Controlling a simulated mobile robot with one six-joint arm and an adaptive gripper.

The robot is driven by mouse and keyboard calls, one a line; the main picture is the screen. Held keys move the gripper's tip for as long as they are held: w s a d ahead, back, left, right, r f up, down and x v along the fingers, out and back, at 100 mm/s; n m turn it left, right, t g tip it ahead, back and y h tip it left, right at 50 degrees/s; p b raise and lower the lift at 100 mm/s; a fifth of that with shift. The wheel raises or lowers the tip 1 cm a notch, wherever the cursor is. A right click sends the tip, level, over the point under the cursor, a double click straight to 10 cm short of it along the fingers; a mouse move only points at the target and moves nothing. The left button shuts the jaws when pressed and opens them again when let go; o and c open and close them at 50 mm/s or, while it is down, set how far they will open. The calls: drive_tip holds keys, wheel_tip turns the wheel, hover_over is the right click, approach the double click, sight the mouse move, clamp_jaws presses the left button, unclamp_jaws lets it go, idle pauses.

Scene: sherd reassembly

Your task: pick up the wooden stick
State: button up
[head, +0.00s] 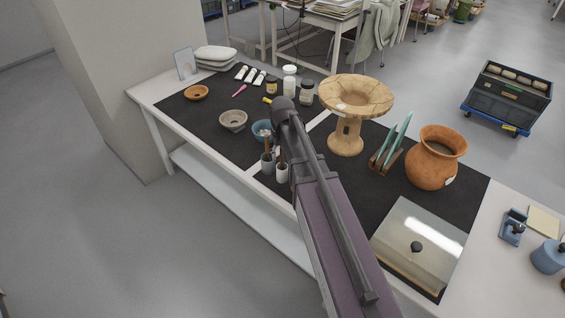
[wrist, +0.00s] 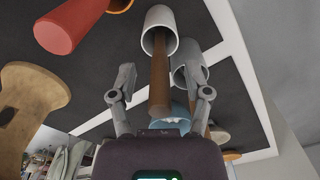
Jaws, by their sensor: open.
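A brown wooden stick (wrist: 159,75) stands out of a white cup (wrist: 160,22) in the wrist view. My gripper (wrist: 160,80) is open, with one finger on each side of this stick; I cannot tell whether either touches it. A second brown stick (wrist: 196,112) comes from a greyer cup (wrist: 190,56) close beside, near the right finger. In the head view the two cups, one on the left (head: 267,164) and one on the right (head: 282,174), stand at the mat's near edge. My arm hides most of my gripper there.
A blue bowl (head: 262,128) stands just behind the cups, with a grey bowl (head: 233,121) to its left. A tall clay stand (head: 347,140) and an orange pot (head: 433,165) are on the right. The left front of the dark mat (head: 196,119) has free room.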

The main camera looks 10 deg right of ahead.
idle(0.4)
clamp_jaws()
drive_tip(key=shift+r, duration=0.1)
wheel_tip(320, 180, up, 10)
drive_tip(key=p, duration=1)
idle(0.3)
drive_tip(key=shift+s, duration=0.1)
idle(0.7)
